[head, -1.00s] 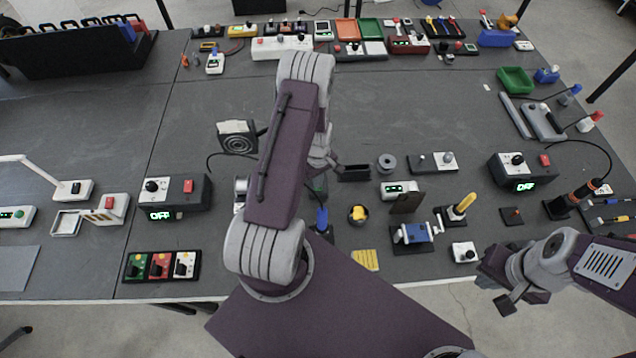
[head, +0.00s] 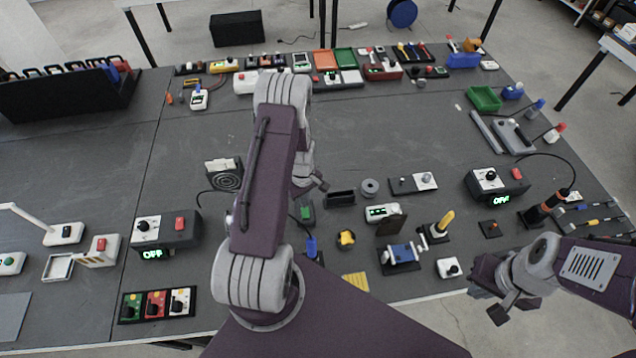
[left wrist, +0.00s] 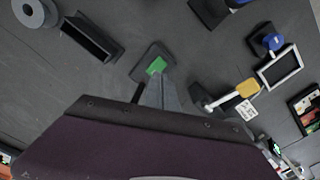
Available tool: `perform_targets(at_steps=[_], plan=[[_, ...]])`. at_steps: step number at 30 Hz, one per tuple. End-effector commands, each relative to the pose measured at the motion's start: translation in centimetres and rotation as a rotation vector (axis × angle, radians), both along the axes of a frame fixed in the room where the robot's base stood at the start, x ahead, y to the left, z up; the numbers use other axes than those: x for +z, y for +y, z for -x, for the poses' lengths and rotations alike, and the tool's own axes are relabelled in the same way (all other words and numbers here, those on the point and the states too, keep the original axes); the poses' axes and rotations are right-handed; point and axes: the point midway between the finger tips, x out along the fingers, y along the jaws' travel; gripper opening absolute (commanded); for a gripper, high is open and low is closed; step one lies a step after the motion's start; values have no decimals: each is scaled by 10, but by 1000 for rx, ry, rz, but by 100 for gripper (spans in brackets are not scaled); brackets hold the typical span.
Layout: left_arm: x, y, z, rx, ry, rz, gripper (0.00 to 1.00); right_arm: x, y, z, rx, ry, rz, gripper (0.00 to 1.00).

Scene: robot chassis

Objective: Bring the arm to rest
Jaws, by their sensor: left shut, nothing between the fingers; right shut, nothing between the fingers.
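My left arm (head: 268,190), purple and grey, reaches up over the middle of the table in the head view. Its gripper (head: 319,184) shows only in part behind the arm, above the table near a dark block (head: 341,198); it is shut and empty. In the left wrist view the purple arm housing (left wrist: 140,145) fills the bottom, above a small dark stand with a green top (left wrist: 156,66). My right gripper (head: 497,304) is shut and empty, off the table's front edge at the lower right.
A grey ring (head: 370,187), a blue vise-like device (head: 401,254) and a yellow-handled switch (head: 441,224) stand to the right of my left arm. A control box (head: 166,230) reading OFF is to the left. The table's upper middle is mostly clear.

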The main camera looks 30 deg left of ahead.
Motion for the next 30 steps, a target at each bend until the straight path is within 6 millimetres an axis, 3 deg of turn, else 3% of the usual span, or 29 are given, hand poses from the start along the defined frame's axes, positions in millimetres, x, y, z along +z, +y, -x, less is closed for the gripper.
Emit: perform_targets(at_steps=[6, 8, 11, 12, 15, 17, 22, 27, 30], plan=[[-2, -2, -1, -5, 0, 0, 0, -2, 0, 0, 0, 0, 0, 0], [-3, -7, -11, -29, -20, -8, 0, -11, 0, 0, 0, 0, 0, 0], [22, -20, -50, -96, -122, -44, 0, -30, 0, 0, 0, 0, 0, 0], [39, -31, -64, -133, -170, -58, 0, -41, 0, 0, 0, 0, 0, 0], [80, -70, -69, -253, -250, -74, 0, -63, 0, 0, 0, 0, 0, 0], [100, -92, -59, -353, -278, -80, 0, -74, 0, 0, 0, 0, 0, 0], [127, -138, 6, -702, -281, -95, 0, -96, 0, 0, 0, 0, 0, 0], [119, -144, 83, -1023, -147, -63, 0, -93, 0, 0, 0, 0, 0, 0], [115, -144, 97, -1145, -104, -46, 0, -93, 0, 0, 0, 0, 0, 0]])
